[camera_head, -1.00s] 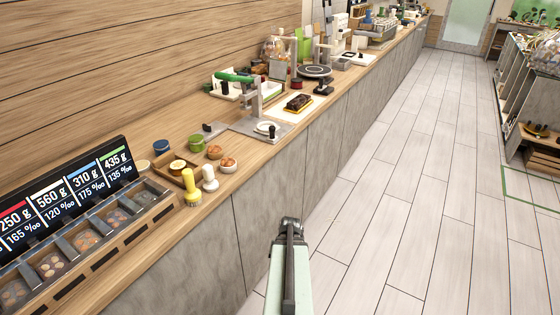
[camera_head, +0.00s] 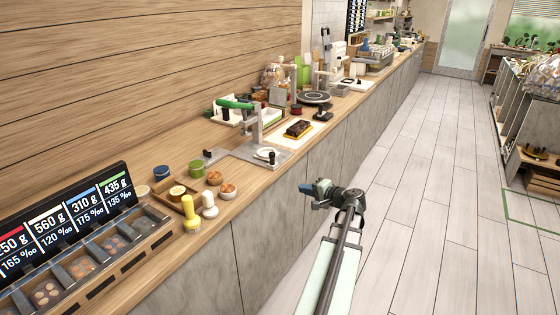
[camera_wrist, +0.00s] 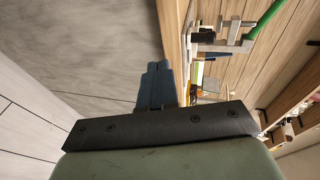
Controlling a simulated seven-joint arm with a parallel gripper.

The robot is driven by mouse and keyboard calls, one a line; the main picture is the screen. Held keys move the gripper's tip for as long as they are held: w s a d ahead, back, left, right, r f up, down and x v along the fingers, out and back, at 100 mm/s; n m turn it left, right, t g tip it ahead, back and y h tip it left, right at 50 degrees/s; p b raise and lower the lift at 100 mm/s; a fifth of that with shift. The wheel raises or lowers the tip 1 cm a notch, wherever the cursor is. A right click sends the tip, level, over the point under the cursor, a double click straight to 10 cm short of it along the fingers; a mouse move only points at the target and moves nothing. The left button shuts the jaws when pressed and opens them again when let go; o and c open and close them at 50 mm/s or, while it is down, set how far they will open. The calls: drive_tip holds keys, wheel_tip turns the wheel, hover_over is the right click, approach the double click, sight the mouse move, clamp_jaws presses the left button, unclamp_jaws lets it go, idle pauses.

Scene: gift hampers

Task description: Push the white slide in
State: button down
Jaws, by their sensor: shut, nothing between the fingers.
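A press with a green handle (camera_head: 236,104) stands on a grey base plate (camera_head: 240,153) on the counter. A white rounded piece (camera_head: 266,153), which looks like the white slide, lies at the front of that base near the counter edge. How far in it sits is too small to tell. My gripper (camera_head: 304,188) is shut and empty, out over the aisle in front of the counter, lower right of the press and apart from it. In the wrist view my shut blue fingers (camera_wrist: 154,82) point toward the counter front, with the green handle (camera_wrist: 266,18) at upper right.
A chocolate-topped loaf (camera_head: 298,128) lies on a board right of the press. Small jars, a yellow-bodied brush (camera_head: 190,212) and a white one (camera_head: 209,205) stand to its left. A weight display (camera_head: 65,215) and bins fill the near left. The aisle floor (camera_head: 430,230) is clear.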

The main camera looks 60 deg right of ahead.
sight(272, 157)
wheel_tip(272, 157, up, 5)
drive_tip(key=d+m+t+h, duration=0.1)
drive_tip(key=t, duration=0.2)
drive_tip(key=x, duration=1.4)
drive_tip(key=shift+w+d+r+h, duration=0.3)
drive_tip(key=shift+d, duration=0.15)
drive_tip(key=shift+w, duration=1.95)
drive_tip(key=shift+s, duration=0.1)
